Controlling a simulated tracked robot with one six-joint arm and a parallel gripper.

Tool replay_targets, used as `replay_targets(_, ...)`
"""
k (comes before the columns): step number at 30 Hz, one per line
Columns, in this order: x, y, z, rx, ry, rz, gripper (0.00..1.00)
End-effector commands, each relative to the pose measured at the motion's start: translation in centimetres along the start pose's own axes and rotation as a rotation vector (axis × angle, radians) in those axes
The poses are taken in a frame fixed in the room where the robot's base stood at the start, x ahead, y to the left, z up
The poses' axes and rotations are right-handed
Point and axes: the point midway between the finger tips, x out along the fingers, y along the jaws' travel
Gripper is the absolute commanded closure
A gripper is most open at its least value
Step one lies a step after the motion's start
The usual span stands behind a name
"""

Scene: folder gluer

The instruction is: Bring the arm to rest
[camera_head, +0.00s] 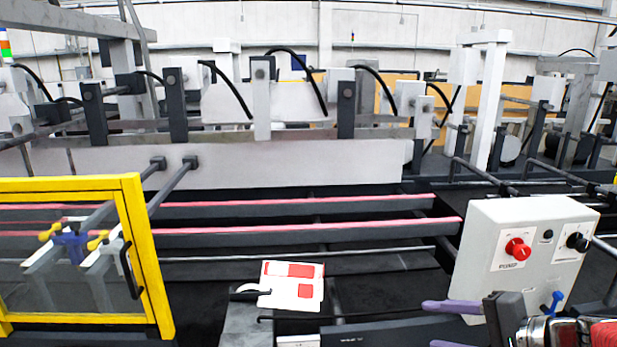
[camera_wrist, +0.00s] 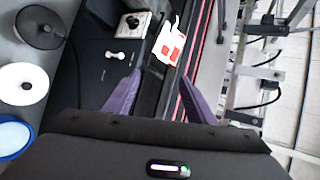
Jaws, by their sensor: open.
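My gripper (camera_head: 452,324) shows at the lower right in the head view, its purple fingers pointing left in front of the grey control box. In the wrist view my gripper (camera_wrist: 160,100) has its two purple fingers spread wide apart with nothing between them. It is open and empty. The arm behind it is mostly cut off by the frame's lower right corner.
A control box (camera_head: 530,245) with a red knob stands close behind my gripper. A white and red carton (camera_head: 292,285) lies on the machine, left of the gripper; it also shows in the wrist view (camera_wrist: 170,42). A yellow-framed guard (camera_head: 150,260) stands at the left.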

Motion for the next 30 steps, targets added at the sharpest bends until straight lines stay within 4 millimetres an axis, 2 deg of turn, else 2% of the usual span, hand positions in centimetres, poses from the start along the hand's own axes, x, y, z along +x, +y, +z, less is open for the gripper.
replay_targets(1, 0.7, 0.2, 1.8, -0.044, -0.027, 0.049, 0.5)
replay_targets(3, 1.4, 0.9, 3.8, -0.1, -0.055, 0.119, 0.5)
replay_targets(12, 2.4, 3.9, 10.6, -0.372, -0.13, 0.387, 0.5)
replay_targets(21, 1.3, 6.2, 14.1, -0.692, -0.127, 0.591, 0.5)
replay_targets(30, -0.4, 6.3, 15.4, -1.038, -0.058, 0.712, 0.5)
